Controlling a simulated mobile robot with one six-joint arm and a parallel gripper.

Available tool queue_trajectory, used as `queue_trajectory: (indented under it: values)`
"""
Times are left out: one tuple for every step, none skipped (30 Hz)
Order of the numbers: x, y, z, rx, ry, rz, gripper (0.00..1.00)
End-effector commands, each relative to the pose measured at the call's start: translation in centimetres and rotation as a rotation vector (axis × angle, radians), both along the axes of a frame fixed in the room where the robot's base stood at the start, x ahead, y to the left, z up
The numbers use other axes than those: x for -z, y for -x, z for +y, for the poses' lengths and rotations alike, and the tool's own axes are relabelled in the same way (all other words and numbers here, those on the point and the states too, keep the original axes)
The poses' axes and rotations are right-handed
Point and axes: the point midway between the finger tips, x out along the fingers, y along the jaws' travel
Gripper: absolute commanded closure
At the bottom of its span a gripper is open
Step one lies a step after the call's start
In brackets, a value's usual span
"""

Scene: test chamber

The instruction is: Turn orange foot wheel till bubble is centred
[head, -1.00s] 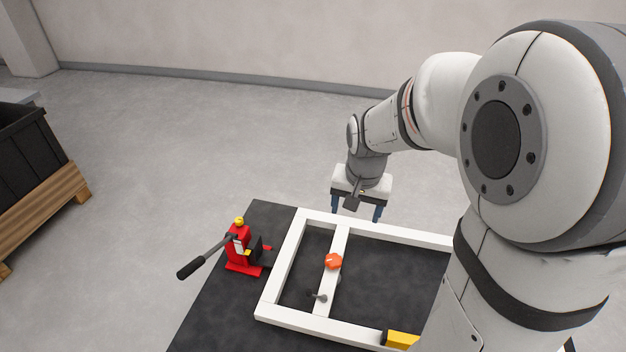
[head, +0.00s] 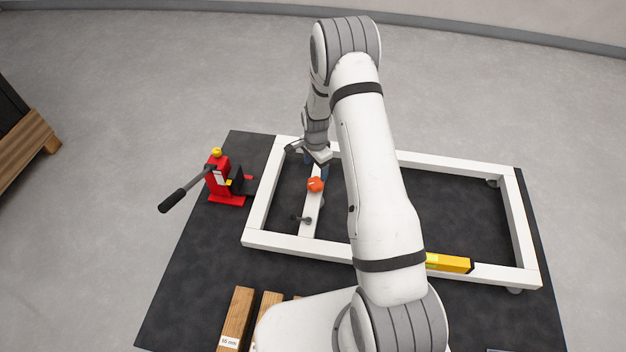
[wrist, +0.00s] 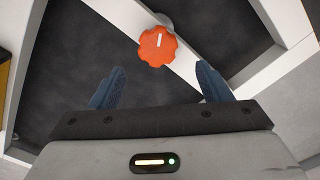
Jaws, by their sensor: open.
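The orange foot wheel (head: 315,185) is a lobed knob on the white crossbar (head: 310,215) of a white frame (head: 455,163). In the wrist view the orange wheel (wrist: 158,46) has a pale line mark, pointing nearly straight up. My gripper (head: 318,168) is just behind the wheel in the head view. In the wrist view my gripper (wrist: 160,76) has its blue fingers apart, with the wheel beyond the gap and nothing between them. A yellow spirit level (head: 450,263) lies on the front bar, partly hidden by my arm. Its bubble is too small to make out.
A red jack (head: 224,186) with a long black-gripped lever stands left of the frame. A small dark handle (head: 301,219) sits on the crossbar. Wooden blocks (head: 236,318) lie at the front of the black mat (head: 185,290). A wood-based bin (head: 25,145) is far left.

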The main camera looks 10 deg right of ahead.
Motion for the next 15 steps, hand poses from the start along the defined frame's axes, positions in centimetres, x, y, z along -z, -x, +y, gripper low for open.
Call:
queue_trajectory:
  values:
    - [0.7, 0.1, 0.0, 0.001, 0.000, 0.002, 0.29]
    - [1.1, 0.1, 0.0, 0.000, 0.000, 0.003, 0.29]
    - [1.8, 0.1, 0.0, 0.000, 0.000, 0.004, 0.29]
    - [2.3, 0.1, 0.0, 0.000, 0.000, 0.003, 0.29]
    - [2.8, 0.1, 0.0, 0.000, 0.000, 0.003, 0.29]
    - [3.4, 0.1, 0.0, 0.000, 0.000, 0.003, 0.29]
    - [3.9, 0.1, 0.0, -0.001, -0.001, 0.004, 0.29]
    - [4.4, 0.2, 0.0, -0.001, 0.000, 0.004, 0.29]
    - [5.0, 0.1, 0.0, -0.001, 0.000, 0.003, 0.29]
    - [5.4, 0.1, 0.0, -0.001, 0.000, 0.002, 0.29]
    - [5.7, 0.1, 0.0, -0.001, 0.000, 0.002, 0.29]
    - [6.1, 0.1, 0.0, -0.001, 0.000, 0.002, 0.29]
    - [6.4, 0.1, 0.0, -0.001, 0.000, 0.002, 0.29]
    - [6.6, 0.1, 0.0, -0.001, 0.000, 0.002, 0.29]
    - [6.8, 0.1, 0.0, -0.002, 0.000, 0.002, 0.29]
